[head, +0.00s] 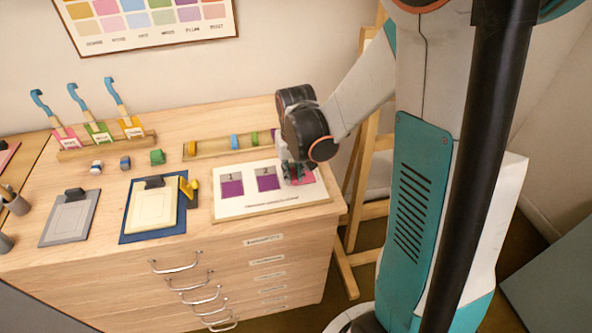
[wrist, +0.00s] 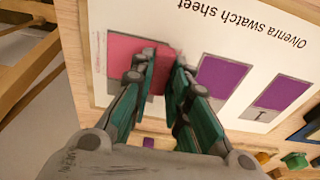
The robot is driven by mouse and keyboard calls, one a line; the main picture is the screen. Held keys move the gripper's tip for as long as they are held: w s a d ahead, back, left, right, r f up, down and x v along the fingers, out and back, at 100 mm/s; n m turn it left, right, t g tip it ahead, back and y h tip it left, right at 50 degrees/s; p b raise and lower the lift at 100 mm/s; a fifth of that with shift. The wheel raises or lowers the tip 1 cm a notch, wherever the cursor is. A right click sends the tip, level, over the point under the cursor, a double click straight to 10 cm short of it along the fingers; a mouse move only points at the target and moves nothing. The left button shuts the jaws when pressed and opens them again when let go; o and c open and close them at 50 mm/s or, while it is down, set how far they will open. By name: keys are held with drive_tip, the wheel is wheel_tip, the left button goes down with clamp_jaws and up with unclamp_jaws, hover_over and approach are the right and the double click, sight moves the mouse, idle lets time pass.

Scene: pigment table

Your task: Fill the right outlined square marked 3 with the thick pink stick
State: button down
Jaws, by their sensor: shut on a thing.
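The white swatch sheet (head: 250,204) lies near the right end of the table, with squares 1 (head: 232,188) and 2 (head: 268,183) coloured purple. They also show in the wrist view. My gripper (wrist: 163,66) is over the right square, shut on the pink stick (wrist: 162,56), of which little shows between the fingertips. Pink colour (wrist: 124,46) covers part of the right square beside the fingers. It shows in the head view too (head: 308,178). The fingers hide the rest of that square, so I cannot tell how much is coloured or whether the stick touches the sheet.
A wooden rack (head: 205,150) with coloured sticks lies behind the sheet. A clipboard on a blue board (head: 127,235) and a grey clipboard (head: 50,238) lie to the left. Blue-handled tools stand in a wooden holder (head: 75,154). An easel (head: 350,245) stands right of the table.

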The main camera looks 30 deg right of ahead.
drive_tip(key=shift+r+p, duration=2.6)
drive_tip(key=shift+r, duration=1)
drive_tip(key=shift+w+d, duration=0.1)
